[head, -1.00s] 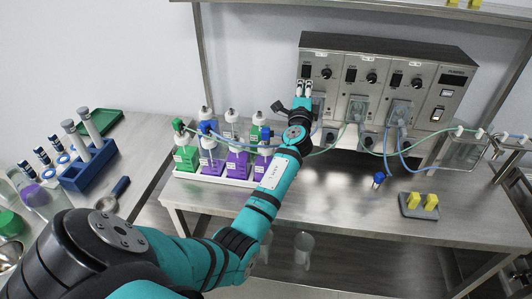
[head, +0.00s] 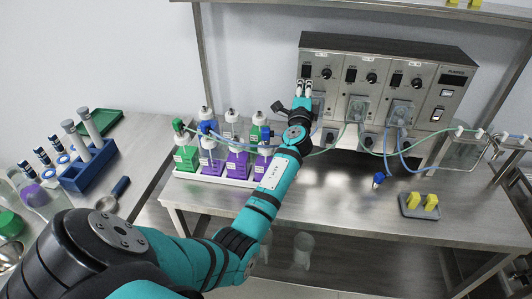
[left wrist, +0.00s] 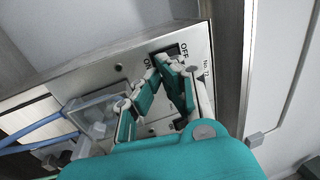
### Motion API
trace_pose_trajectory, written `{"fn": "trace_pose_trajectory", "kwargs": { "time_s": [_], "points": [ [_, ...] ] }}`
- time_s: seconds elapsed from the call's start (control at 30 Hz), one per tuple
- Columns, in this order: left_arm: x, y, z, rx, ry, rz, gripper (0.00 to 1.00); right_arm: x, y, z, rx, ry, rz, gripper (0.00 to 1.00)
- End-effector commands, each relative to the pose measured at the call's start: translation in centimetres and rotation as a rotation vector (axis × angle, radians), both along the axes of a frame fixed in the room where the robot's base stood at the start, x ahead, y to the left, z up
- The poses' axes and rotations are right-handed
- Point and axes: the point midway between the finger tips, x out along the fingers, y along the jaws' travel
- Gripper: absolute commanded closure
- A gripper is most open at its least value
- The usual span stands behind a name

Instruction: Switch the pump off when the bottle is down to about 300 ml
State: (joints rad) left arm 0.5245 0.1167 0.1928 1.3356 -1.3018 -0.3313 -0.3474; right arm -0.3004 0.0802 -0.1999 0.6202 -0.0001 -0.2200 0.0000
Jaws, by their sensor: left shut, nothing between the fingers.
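The pump unit (head: 385,90) is a grey steel box at the back of the bench, with three pump heads, each under a black switch and a knob. My left gripper (head: 304,84) is shut and empty, just below the leftmost switch (head: 306,71). In the left wrist view its fingertips (left wrist: 168,66) are close to that switch (left wrist: 174,50), between ON and OFF marks; I cannot tell whether they touch. Several bottles with green or purple liquid stand in a white tray (head: 212,180); one is a purple bottle (head: 238,165). Their level marks are too small to read. My right gripper is out of view.
Thin green and blue tubes (head: 400,158) run from the pump heads across the bench. A grey holder with yellow blocks (head: 420,211) sits at the front right. A blue tube rack (head: 88,165) stands on the left counter. The middle front of the bench is clear.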

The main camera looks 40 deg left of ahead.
Motion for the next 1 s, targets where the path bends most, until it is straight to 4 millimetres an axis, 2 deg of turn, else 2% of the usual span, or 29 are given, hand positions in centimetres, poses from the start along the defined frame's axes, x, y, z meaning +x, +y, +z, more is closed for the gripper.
{"fn": "trace_pose_trajectory", "kwargs": {
  "time_s": [1.0],
  "points": [
    [2.0, 1.2, 0.2, -0.001, -0.001, 0.000, 1.00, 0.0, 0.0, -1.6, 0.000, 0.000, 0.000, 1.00]
  ]
}}
